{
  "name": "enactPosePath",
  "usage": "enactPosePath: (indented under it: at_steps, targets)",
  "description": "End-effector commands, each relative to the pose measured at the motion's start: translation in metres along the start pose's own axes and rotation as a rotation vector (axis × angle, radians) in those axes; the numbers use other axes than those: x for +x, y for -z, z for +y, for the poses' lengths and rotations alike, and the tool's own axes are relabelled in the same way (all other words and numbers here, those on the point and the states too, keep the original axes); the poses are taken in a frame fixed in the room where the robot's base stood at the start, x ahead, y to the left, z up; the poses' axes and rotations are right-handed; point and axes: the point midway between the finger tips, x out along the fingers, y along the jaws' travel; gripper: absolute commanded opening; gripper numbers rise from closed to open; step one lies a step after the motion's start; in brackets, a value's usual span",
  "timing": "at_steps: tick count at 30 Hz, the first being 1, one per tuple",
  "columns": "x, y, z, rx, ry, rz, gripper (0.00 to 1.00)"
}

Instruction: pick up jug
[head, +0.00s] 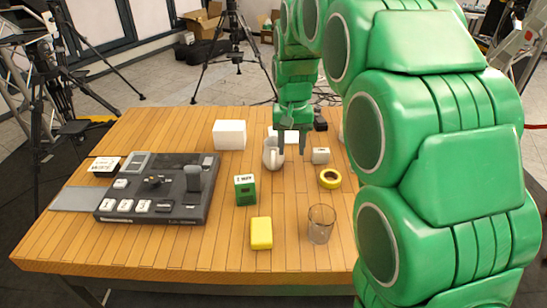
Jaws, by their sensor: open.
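The jug (270,155) is white or pale grey, with a handle on its right side. It stands upright on the wooden table, toward the back and right of the middle. My gripper (292,151) points down at the jug from above, with its fingers apart. One finger overlaps the jug's right part in the picture, and the other hangs to the right of it. I cannot tell whether a finger touches the jug. The gripper holds nothing visible. My green arm hides the table's right side.
A white box (230,135) stands behind left of the jug, a small pale box (320,156) to the right. A dark console (160,188) fills the left.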

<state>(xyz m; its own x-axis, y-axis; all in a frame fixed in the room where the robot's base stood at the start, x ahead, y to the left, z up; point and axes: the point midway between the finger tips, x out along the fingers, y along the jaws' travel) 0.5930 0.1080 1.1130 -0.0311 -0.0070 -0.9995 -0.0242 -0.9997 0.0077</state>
Motion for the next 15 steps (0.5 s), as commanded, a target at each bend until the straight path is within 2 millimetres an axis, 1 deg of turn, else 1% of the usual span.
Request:
enactPosePath:
  at_steps: [1, 3, 7, 10, 15]
  targets:
    - [0.004, 0.012, -0.007, -0.002, 0.001, 0.002, 0.43]
    - [0.008, 0.027, -0.017, -0.002, 0.002, 0.009, 0.43]
    - [0.017, 0.052, -0.033, -0.003, 0.005, 0.018, 0.43]
    - [0.022, 0.066, -0.043, -0.002, 0.007, 0.025, 0.43]
    - [0.029, 0.08, -0.054, -0.002, 0.01, 0.029, 0.43]
